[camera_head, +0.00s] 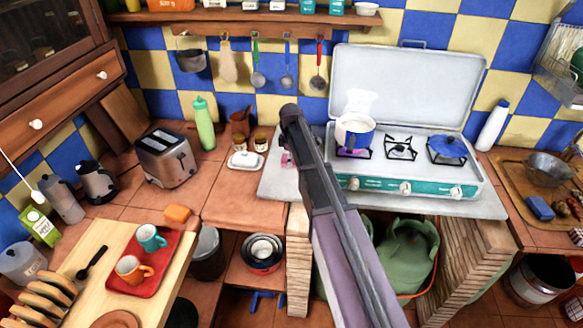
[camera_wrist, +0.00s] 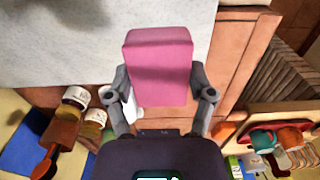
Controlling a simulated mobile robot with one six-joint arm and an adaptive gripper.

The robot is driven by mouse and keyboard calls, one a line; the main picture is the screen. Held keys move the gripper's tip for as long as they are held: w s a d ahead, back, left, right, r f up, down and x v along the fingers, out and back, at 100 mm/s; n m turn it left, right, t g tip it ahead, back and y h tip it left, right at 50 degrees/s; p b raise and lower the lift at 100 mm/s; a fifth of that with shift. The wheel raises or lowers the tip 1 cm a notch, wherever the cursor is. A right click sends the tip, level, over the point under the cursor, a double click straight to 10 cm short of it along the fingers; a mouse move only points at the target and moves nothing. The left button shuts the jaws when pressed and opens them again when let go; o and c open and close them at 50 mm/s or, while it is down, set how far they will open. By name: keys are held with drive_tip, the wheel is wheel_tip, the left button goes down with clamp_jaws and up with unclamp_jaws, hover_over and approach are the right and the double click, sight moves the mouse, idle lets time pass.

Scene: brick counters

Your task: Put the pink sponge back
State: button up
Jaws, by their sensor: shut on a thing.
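The pink sponge (camera_wrist: 158,62) is held upright between the two fingers of my gripper (camera_wrist: 160,88) in the wrist view. The fingers are shut on its two sides near its lower part. In the head view only a small pink part of the sponge (camera_head: 286,159) shows, left of my arm, near the left edge of the grey slab (camera_head: 275,185) under the stove. My arm hides the rest of it and the gripper there. I cannot tell whether the sponge touches the slab.
A butter dish (camera_head: 245,161), a green bottle (camera_head: 204,124) and a toaster (camera_head: 167,158) stand to the left. The tiled counter front (camera_head: 240,208) is clear.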

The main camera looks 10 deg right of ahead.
drive_tip(key=shift+r+p, duration=4.4)
drive_tip(key=shift+r, duration=0.1)
